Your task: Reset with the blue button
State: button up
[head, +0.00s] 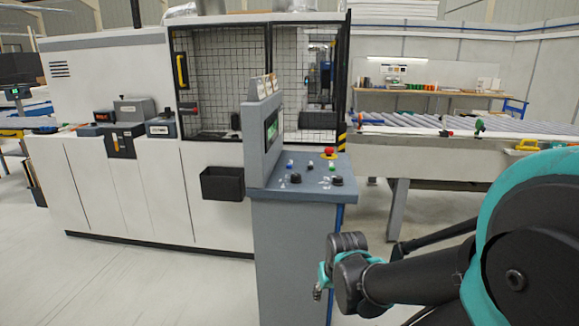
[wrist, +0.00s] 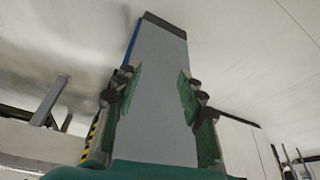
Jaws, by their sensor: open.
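The control console (head: 290,240) is a grey pedestal with a sloped top panel in the middle of the head view. A small blue button (head: 289,167) sits on the left part of that panel. A red mushroom button (head: 328,153), a green button (head: 331,168) and two black knobs are on the same panel. My gripper (head: 319,287) is to the right, well below the panel, in front of the pedestal. In the wrist view my open, empty gripper (wrist: 158,82) has green-padded fingers on either side of the pedestal's grey face (wrist: 158,120). The blue button is not visible there.
A grey screen housing (head: 262,140) rises along the panel's left side. A black bin (head: 222,184) hangs on the white machine behind. A roller conveyor (head: 450,130) runs at the right. The floor left of the console is clear.

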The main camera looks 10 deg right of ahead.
grip_shut()
dwell(1.2)
